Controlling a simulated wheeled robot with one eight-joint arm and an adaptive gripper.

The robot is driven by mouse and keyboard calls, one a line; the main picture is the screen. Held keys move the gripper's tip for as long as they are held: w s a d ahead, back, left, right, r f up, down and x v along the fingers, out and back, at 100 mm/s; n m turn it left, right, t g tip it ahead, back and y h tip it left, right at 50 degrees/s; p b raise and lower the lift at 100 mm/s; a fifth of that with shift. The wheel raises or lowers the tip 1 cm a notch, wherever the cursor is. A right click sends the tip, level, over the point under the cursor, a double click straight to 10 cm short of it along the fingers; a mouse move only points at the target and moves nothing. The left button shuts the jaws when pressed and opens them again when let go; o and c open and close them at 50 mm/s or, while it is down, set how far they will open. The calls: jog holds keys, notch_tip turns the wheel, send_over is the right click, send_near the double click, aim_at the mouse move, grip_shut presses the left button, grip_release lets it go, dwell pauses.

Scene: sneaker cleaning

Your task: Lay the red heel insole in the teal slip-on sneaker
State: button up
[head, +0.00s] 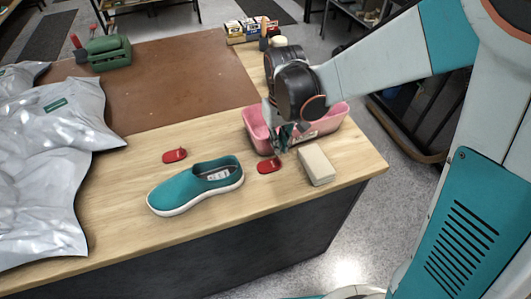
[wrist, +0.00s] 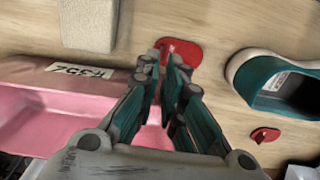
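A teal slip-on sneaker (head: 190,190) with a white sole lies on the wooden table, its opening facing up; part of it shows in the wrist view (wrist: 290,85). Two red insole pieces lie on the table. One (head: 174,157) is behind the sneaker and also shows in the wrist view (wrist: 264,135). The other (head: 268,167) is right of the sneaker and also shows in the wrist view (wrist: 184,52). My gripper (head: 282,149) points down just above this right piece.
A pink bin (head: 335,118) stands close behind my gripper. A beige block (head: 317,165) lies right of the right red piece. Silver bags (head: 50,150) cover the table's left side. A brown mat (head: 170,80) lies behind. Wood in front of the sneaker is clear.

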aim_at(270, 164)
jog(key=shift+a+f+b, duration=0.1)
jog(key=shift+f+b, duration=1.2)
jog(key=shift+f, duration=2.05)
jog(key=shift+r, duration=0.1)
grip_shut()
jog(key=shift+r, duration=0.15)
